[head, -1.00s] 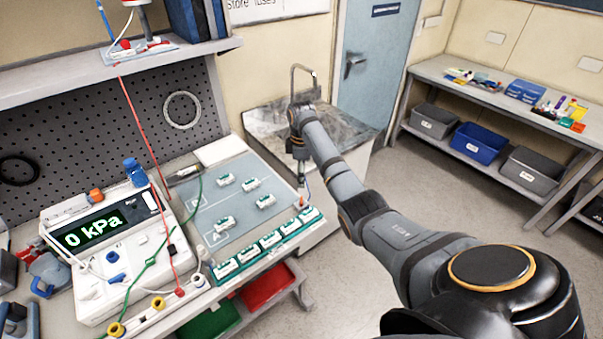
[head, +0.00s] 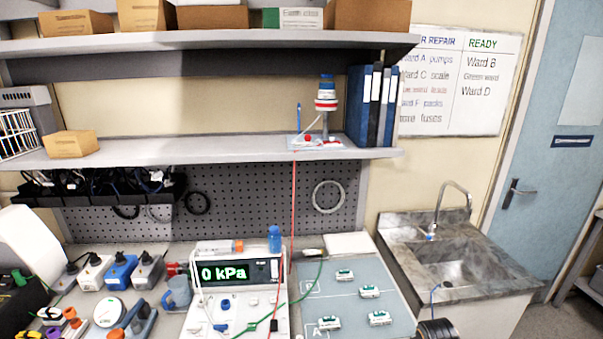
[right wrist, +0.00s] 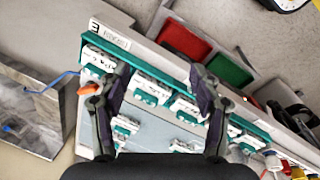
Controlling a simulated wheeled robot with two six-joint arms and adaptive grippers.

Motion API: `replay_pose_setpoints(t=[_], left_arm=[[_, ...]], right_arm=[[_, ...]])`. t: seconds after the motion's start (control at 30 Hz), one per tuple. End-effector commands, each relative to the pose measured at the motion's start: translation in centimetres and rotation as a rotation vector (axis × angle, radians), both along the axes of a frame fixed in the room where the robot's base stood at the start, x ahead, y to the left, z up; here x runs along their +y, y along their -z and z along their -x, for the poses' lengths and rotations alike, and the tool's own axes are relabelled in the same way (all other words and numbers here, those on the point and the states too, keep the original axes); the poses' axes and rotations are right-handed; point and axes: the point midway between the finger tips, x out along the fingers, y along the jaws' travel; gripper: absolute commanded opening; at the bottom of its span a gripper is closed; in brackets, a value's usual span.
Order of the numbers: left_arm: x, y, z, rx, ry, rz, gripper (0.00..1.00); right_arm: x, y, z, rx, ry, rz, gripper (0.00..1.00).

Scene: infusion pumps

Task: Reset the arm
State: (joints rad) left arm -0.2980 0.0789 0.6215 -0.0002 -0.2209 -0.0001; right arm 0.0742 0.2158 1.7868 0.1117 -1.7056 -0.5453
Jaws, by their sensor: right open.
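My right gripper (right wrist: 160,78) shows in the right wrist view with its two dark fingers spread apart and nothing between them. It hangs above the bench edge, where a row of white-and-green modules (right wrist: 151,87) sits in a green rack (right wrist: 150,53). I cannot tell its exact height above them. In the head view only a dark piece of my right arm shows at the bottom edge, right of the grey mat (head: 347,305). Several white-and-green modules (head: 369,292) lie on that mat. My left gripper is in neither view.
A pump tester reading "0 kPa" (head: 225,272) stands left of the mat, with red and green leads. A sink (head: 455,272) with a tap lies to the right. Shelves (head: 220,150) hang above. Red (right wrist: 186,38) and green (right wrist: 229,70) bins sit below the bench edge.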

Motion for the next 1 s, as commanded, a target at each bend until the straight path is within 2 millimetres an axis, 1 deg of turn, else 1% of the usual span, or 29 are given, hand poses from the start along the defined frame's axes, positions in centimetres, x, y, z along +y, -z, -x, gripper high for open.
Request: replay_pose_setpoints(t=[0.03, 0.1, 0.2, 0.4, 0.67, 0.7, 0.87, 0.97, 1.0], left_arm=[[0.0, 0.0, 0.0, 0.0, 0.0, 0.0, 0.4], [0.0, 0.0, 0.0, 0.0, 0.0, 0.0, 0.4], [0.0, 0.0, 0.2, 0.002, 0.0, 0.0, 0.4], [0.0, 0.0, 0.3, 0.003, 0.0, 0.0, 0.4], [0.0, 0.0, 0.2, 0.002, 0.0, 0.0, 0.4], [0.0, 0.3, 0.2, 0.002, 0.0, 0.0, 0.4], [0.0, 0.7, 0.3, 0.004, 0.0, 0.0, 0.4], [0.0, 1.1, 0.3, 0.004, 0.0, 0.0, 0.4], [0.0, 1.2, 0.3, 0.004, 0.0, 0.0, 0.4]], right_arm=[[1.0, 0.3, 2.2, -0.02, 0.042, -0.01, 0.64], [1.9, 0.3, 4.5, -0.053, 0.107, -0.024, 0.64], [3.0, -0.2, 7.3, -0.092, 0.185, -0.047, 0.64], [4.4, -1.8, 11.7, -0.151, 0.32, -0.091, 0.64], [5.5, -4.6, 15.9, -0.208, 0.465, -0.143, 0.64], [5.3, -3.3, 15.6, -0.204, 0.47, -0.142, 0.64], [4.9, 1.2, 14.7, -0.189, 0.473, -0.137, 0.64], [4.7, 4.4, 14.4, -0.177, 0.476, -0.134, 0.64], [4.5, 5.8, 14.3, -0.171, 0.478, -0.133, 0.64]])
